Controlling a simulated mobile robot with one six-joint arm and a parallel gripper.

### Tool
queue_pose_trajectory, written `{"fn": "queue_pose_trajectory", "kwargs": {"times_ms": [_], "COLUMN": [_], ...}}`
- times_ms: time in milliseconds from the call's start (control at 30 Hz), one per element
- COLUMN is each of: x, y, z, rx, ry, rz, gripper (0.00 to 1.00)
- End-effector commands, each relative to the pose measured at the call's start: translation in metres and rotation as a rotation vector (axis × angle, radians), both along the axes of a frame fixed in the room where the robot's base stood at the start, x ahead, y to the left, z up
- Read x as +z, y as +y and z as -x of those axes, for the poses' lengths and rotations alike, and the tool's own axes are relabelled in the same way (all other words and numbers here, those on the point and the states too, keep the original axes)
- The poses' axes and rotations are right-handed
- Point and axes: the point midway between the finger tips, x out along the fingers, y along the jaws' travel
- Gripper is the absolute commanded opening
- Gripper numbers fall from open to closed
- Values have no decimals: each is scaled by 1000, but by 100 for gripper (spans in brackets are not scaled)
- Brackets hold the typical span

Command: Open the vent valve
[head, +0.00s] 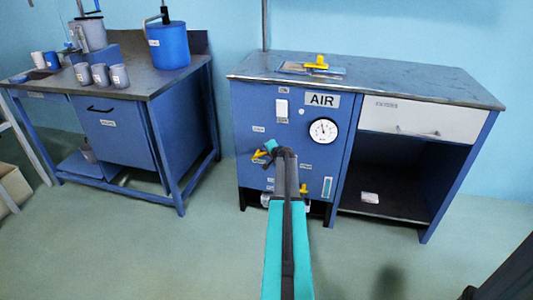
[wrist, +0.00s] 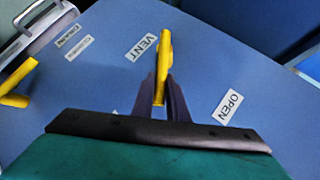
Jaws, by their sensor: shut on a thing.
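The vent valve (head: 258,154) is a yellow handle near the left side of the blue AIR panel (head: 247,100). In the wrist view the yellow handle (wrist: 164,50) stands between my two dark fingers beside the VENT label (wrist: 142,46). My gripper (wrist: 162,98) is shut on its near end. The OPEN label (wrist: 228,107) lies to the lower right, and the handle does not point straight at it. In the head view my arm partly hides the panel, and my fingertips are hard to make out.
A second yellow handle (head: 303,188) sits lower right on the panel; it also shows in the wrist view (wrist: 15,88). A pressure gauge (head: 323,131) is at the upper right. A yellow tool (head: 317,62) lies on the worktop. Another bench (head: 130,125) stands left, with clear floor between.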

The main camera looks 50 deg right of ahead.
Motion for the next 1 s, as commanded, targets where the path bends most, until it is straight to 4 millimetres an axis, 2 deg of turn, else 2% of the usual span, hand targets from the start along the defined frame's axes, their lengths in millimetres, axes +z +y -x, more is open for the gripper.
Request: {"fn": "queue_pose_trajectory", "kwargs": {"times_ms": [133, 167, 267, 733, 1000], "x": [1, 1, 1, 3, 13], "y": [0, 0, -1, 0, 10], "z": [-1, -1, 0, 5, 21], "rx": [3, 3, 1, -2, -1], "ry": [-3, -3, -3, -2, -1], "rz": [-4, -4, -4, -3, -3], "gripper": [0, 15, 31, 31, 31]}}
